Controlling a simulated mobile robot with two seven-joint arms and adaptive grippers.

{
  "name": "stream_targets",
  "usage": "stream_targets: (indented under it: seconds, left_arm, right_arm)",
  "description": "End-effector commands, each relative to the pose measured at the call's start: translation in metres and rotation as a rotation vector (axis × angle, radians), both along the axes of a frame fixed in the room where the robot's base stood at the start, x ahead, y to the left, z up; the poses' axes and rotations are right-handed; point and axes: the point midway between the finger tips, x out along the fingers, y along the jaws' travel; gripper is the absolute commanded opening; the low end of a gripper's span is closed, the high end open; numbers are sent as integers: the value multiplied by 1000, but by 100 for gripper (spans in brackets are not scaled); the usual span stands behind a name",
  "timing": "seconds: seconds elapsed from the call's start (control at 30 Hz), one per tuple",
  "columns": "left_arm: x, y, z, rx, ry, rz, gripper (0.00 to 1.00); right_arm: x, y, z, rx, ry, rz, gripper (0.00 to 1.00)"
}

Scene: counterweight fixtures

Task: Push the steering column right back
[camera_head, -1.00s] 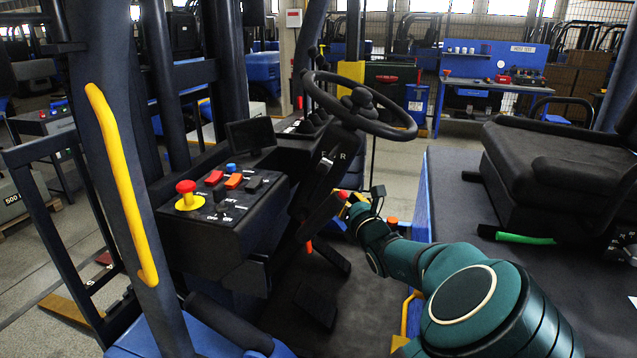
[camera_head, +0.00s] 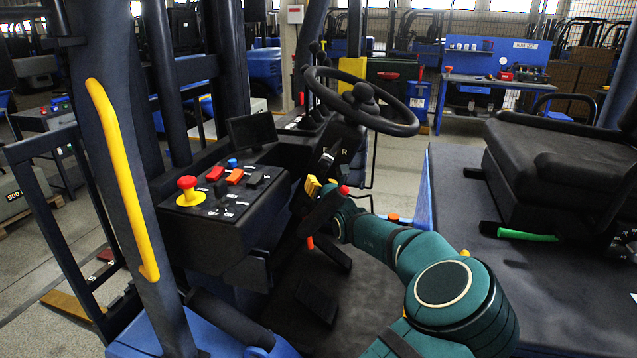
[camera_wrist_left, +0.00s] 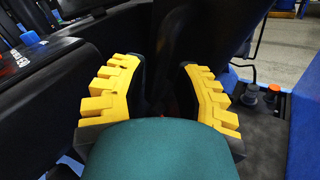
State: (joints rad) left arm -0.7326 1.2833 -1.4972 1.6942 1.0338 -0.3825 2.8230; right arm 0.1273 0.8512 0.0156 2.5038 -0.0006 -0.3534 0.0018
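The steering column (camera_head: 318,213) is a dark slanting post rising from the cab floor to the black steering wheel (camera_head: 400,127). A red-tipped lever (camera_head: 343,190) stands out beside it. My left gripper (camera_head: 319,187), with yellow stepped fingers on a green arm, is at the column just below the wheel and partly hidden. In the left wrist view the gripper (camera_wrist_left: 160,95) has its fingers wide apart, with the dark column (camera_wrist_left: 190,40) in front of and between them. I cannot tell whether they touch it. My right gripper is not in view.
A control console (camera_head: 215,215) with coloured buttons and a screen (camera_head: 252,131) stands left of the column. The black seat (camera_head: 560,155) is on the right. Pedals (camera_head: 316,300) are on the floor below. An orange-capped lever (camera_head: 393,217) stands near my arm.

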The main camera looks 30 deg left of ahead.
Motion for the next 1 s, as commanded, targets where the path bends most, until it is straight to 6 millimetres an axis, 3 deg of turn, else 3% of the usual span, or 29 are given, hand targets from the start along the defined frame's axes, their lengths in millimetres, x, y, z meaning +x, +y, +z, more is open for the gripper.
stream_targets:
  seconds: [0.2,0.5,0.53,0.63,0.87,1.0]
  left_arm:
    - [12,14,0,1,-1,0,29]
    - [13,15,0,0,0,-1,29]
    - [13,15,0,0,0,-1,33]
    - [13,15,0,0,0,-1,0]
    - [14,14,0,0,0,-1,0]
    - [16,2,-1,12,1,-6,0]
  right_arm:
    - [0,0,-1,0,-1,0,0]
    - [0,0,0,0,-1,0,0]
    - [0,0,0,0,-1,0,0]
    - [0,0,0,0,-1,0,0]
    - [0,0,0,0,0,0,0]
    - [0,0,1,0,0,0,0]
